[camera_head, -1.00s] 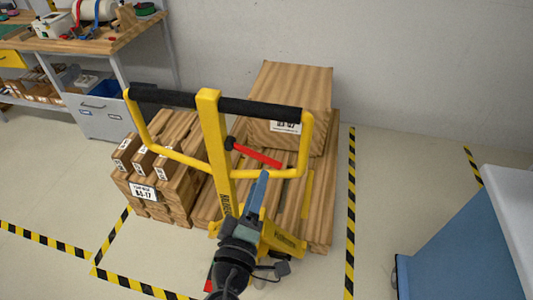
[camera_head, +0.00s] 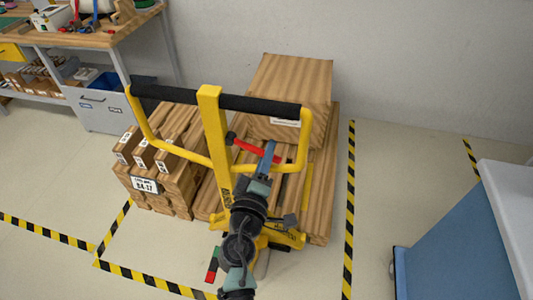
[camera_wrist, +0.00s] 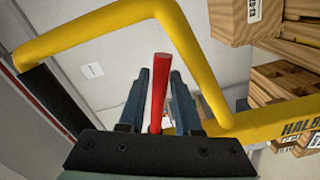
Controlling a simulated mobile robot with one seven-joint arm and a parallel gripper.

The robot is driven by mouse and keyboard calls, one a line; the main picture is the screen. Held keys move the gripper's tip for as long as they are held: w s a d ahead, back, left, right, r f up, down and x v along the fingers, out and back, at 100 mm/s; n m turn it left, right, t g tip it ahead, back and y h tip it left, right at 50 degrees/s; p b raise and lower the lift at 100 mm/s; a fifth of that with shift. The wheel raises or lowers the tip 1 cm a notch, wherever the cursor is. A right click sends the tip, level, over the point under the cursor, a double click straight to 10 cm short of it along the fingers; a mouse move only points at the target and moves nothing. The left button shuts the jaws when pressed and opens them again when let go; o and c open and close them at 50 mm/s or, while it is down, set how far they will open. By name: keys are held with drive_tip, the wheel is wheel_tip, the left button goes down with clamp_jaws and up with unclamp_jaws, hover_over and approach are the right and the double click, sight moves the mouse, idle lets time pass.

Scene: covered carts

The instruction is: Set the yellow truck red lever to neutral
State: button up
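The yellow truck (camera_head: 214,130) stands with its looped handle with black grips facing me. Its red lever (camera_head: 247,146) runs from a dark pivot on the upright, rightward and slightly down, inside the handle loop. My gripper (camera_head: 269,147) is at the lever's outer part. In the wrist view, my gripper's (camera_wrist: 160,75) two fingers stand apart, and the red lever (camera_wrist: 160,85) shows between them. I cannot tell whether either finger touches it.
Wooden crates (camera_head: 290,85) load the truck's pallet, with smaller boxes (camera_head: 160,180) at the left. A workbench (camera_head: 100,38) stands at the back left. A blue cabinet (camera_head: 450,245) is at the right. Striped floor tape (camera_head: 349,210) borders the truck.

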clamp_jaws()
idle(1.1)
